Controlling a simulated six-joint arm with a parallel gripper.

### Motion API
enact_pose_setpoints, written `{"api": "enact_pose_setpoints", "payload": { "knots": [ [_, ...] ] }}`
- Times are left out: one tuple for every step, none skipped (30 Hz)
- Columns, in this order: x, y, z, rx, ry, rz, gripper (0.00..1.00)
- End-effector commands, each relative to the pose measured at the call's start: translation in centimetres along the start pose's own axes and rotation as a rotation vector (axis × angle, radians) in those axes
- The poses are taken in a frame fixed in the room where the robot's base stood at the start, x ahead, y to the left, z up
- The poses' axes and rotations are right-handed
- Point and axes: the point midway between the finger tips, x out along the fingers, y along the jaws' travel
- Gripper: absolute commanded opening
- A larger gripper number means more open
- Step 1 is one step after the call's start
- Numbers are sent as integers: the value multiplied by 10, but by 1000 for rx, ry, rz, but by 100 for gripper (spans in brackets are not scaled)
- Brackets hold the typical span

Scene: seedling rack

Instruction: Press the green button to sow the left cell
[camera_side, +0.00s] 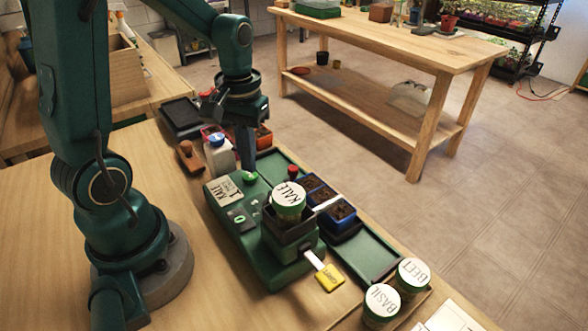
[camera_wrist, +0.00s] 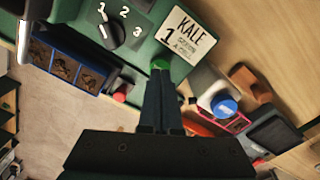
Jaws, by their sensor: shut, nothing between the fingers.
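The green button (camera_side: 249,176) sits on the green sowing machine (camera_side: 262,262), beside the KALE card (camera_side: 224,190). In the wrist view the green button (camera_wrist: 160,64) shows just past my fingertips. My gripper (camera_side: 246,166) is shut and empty, pointing down at the button; its tips (camera_wrist: 159,76) partly cover it. I cannot tell if they touch it. The blue tray also shows in the wrist view (camera_wrist: 66,83). A KALE jar (camera_side: 289,205) sits on top of the machine.
A red button (camera_side: 293,171) is right of my gripper. A dial (camera_wrist: 112,38) is numbered 1 to 3. A white bottle (camera_side: 219,156) with a blue cap and a brown wooden-looking tool (camera_side: 189,157) stand to the left. BASIL (camera_side: 381,306) and BEET (camera_side: 412,276) jars are at front right.

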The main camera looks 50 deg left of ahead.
Motion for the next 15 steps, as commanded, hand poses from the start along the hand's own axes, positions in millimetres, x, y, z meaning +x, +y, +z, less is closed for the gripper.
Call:
{"api": "enact_pose_setpoints", "payload": {
  "knots": [
    [2, 0, 0, 0, -3, 0, 0],
    [3, 0, 0, 0, -3, 0, 0],
    [4, 0, 0, 0, -3, 0, 0],
    [5, 0, 0, 0, -2, 0, 0],
    [6, 0, 0, 0, -2, 0, 0],
    [7, 0, 0, 0, -1, 0, 0],
    [7, 0, 0, 0, -1, 0, 0],
    [8, 0, 0, 0, -2, 0, 0],
    [9, 0, 0, 0, -2, 0, 0],
    [10, 0, 0, 0, -2, 0, 0],
    [11, 0, 0, 0, -1, 0, 0],
    [12, 0, 0, 0, -2, 0, 0],
    [13, 0, 0, 0, -2, 0, 0],
    [14, 0, 1, 0, -3, 0, 0],
    [15, 0, 1, 0, -3, 0, 0]
  ]
}}
